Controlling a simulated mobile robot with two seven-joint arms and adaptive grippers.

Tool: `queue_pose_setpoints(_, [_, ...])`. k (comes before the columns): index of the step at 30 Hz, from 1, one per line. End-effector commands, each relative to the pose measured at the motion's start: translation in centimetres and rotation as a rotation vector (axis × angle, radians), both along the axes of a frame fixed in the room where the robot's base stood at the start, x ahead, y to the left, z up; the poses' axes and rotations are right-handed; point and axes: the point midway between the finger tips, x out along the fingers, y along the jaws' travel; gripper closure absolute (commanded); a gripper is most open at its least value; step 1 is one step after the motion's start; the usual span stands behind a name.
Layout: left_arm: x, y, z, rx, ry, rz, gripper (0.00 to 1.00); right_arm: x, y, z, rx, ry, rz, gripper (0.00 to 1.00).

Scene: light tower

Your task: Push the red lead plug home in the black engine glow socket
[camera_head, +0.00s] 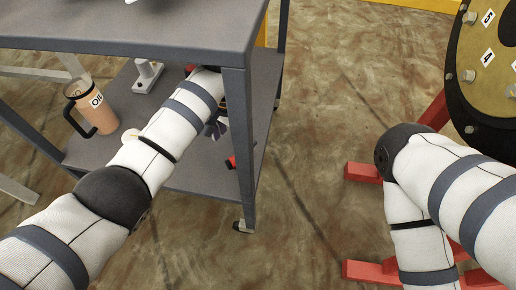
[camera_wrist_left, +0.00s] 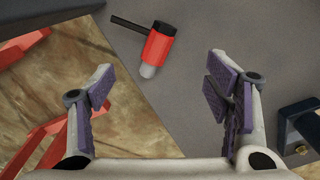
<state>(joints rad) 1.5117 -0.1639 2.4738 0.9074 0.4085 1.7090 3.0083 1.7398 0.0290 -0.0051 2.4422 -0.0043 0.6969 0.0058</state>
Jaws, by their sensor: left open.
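The red lead plug (camera_wrist_left: 158,46) lies on the grey shelf in the left wrist view, with a black stem to one side and a pale silver tip. In the head view a small red piece, probably the same plug, shows at the shelf's edge (camera_head: 231,162). My left gripper (camera_wrist_left: 160,78) is open and empty, its purple-padded fingers apart with the plug ahead between them. In the head view it is mostly hidden behind my left forearm, with a little showing (camera_head: 216,128). My right gripper is out of view. I cannot make out the black engine glow socket.
The grey cart (camera_head: 236,120) has a top deck above my left arm and a post beside it. A blue object (camera_wrist_left: 300,122) is near the right finger. Red legs (camera_head: 372,270) stand right.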

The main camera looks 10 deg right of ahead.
Motion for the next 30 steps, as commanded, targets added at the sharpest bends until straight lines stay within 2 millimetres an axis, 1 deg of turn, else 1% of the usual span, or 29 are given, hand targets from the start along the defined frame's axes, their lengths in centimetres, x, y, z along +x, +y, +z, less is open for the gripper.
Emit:
queue_pose_setpoints(2, [-0.1, 0.1, -0.3, 0.000, 0.004, 0.004, 0.28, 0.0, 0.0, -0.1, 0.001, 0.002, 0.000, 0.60])
queue_pose_setpoints(6, [-0.2, 0.1, -2.3, 0.000, 0.007, 0.004, 0.28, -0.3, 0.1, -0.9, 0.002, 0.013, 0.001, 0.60])
queue_pose_setpoints(10, [-0.5, 0.0, -3.8, -0.001, 0.006, 0.003, 0.28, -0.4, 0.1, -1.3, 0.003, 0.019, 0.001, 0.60])
queue_pose_setpoints(14, [-1.1, -0.2, -6.4, -0.002, 0.008, 0.003, 0.28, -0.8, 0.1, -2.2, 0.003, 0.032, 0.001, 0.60])
queue_pose_setpoints(15, [-1.0, -0.1, -7.2, 0.000, 0.007, 0.003, 0.28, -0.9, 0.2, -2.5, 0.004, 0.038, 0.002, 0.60])
queue_pose_setpoints(16, [-1.0, -0.1, -7.7, -0.001, 0.006, 0.003, 0.28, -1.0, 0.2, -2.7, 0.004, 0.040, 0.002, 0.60])
queue_pose_setpoints(18, [-1.0, -0.1, -7.9, 0.000, 0.004, 0.003, 0.28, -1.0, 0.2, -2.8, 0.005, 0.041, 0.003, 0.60])
queue_pose_setpoints(22, [-0.9, -0.1, -7.6, -0.001, 0.001, 0.003, 0.28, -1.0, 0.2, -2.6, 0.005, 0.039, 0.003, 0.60])
queue_pose_setpoints(23, [-0.9, -0.1, -7.6, -0.001, 0.001, 0.003, 0.30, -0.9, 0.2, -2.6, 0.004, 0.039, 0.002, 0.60])
queue_pose_setpoints(24, [-0.9, -0.1, -7.5, -0.001, 0.001, 0.003, 0.39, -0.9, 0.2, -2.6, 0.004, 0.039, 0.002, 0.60])
queue_pose_setpoints(26, [-0.9, -0.1, -7.5, -0.001, 0.001, 0.003, 0.53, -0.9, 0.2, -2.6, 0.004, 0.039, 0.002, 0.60])
queue_pose_setpoints(27, [-0.9, -0.1, -7.5, -0.001, 0.001, 0.003, 0.62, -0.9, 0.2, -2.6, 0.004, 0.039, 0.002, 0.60])
queue_pose_setpoints(29, [-0.9, -0.1, -7.5, -0.001, 0.001, 0.003, 0.76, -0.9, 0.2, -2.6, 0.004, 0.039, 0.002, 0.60])
queue_pose_setpoints(30, [-0.9, -0.1, -7.5, -0.001, 0.001, 0.003, 0.85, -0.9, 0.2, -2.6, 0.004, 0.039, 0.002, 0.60])
